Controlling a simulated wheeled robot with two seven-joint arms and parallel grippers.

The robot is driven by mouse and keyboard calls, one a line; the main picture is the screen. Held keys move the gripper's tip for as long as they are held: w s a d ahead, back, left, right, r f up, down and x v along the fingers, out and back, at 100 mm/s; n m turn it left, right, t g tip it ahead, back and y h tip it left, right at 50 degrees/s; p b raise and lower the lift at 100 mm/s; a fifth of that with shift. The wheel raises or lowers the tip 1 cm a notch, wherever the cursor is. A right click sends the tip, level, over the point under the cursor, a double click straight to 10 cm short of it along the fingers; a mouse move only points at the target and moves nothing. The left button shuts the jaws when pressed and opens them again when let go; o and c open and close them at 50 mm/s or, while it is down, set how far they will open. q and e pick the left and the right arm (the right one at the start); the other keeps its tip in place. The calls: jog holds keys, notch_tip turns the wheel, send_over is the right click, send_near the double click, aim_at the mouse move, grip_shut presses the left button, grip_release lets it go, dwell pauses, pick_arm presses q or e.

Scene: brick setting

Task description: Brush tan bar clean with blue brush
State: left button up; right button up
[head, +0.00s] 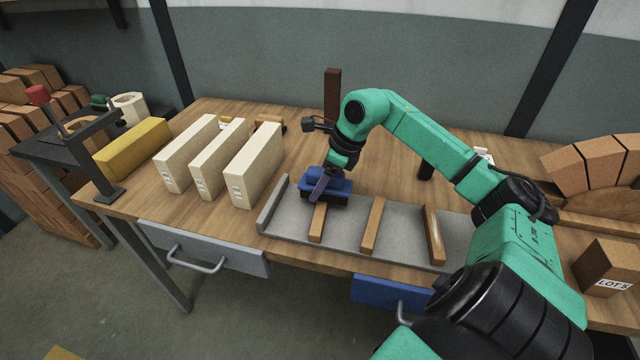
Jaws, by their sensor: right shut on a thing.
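My right gripper (322,180) is shut on the blue brush (342,187), which has a dark underside. The brush is over the far end of the leftmost tan bar (317,225) and hides that end; I cannot tell whether it touches the bar. A middle tan bar (372,226) and a right tan bar (432,232) lie apart from it on the same grey tray (345,231). The right bar has a pale streak along its top. My left gripper is not in view.
Several cream blocks (254,165) stand left of the tray, with a yellow block (133,149) beyond. A dark brown post (332,95) rises behind the brush. A brick marked LOT 5 (608,268) and a brick arch (590,168) are at right.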

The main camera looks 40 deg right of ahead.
aim_at(317, 167)
jog(key=shift+w+d, duration=0.25)
jog(key=shift+d, duration=0.05)
notch_tip(317, 167, up, 5)
jog(key=p, duration=0.3)
jog(key=shift+s+r, duration=0.1)
jog(key=shift+r+p, duration=0.45)
jog(key=shift+r, duration=0.15)
jog(key=shift+r+p, duration=0.55)
jog(key=shift+r, duration=0.35)
